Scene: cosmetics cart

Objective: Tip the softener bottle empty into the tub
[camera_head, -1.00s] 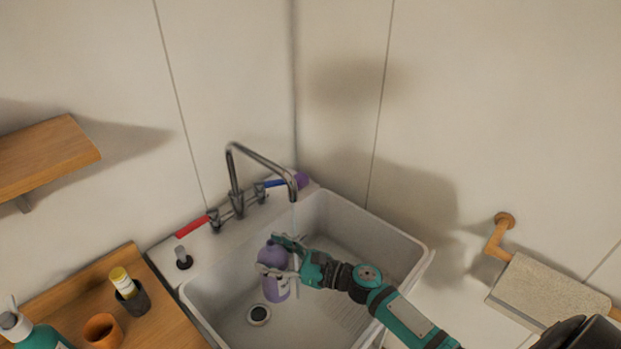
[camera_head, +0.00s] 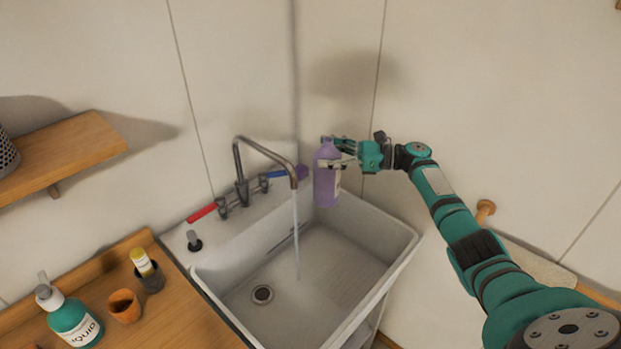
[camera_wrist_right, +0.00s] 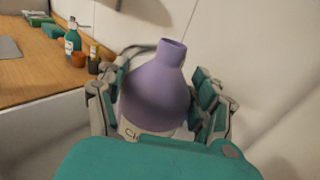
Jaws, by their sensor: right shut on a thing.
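The purple softener bottle (camera_head: 327,185) stands upright in the air over the back right corner of the tub (camera_head: 402,240). My right gripper (camera_head: 334,151) is shut around its upper part. In the right wrist view the bottle (camera_wrist_right: 155,92) sits between the fingers, its narrow neck upward and slightly tilted; its label is mostly hidden. I cannot tell how full it is. A thin stream of water (camera_head: 296,235) falls from the tap (camera_head: 262,150) into the tub, left of the bottle. My left gripper is out of view.
A wooden counter (camera_head: 190,320) at left holds a teal pump bottle (camera_head: 75,322), an orange cup (camera_head: 124,306) and a dark cup (camera_head: 150,277). The tub floor looks clear.

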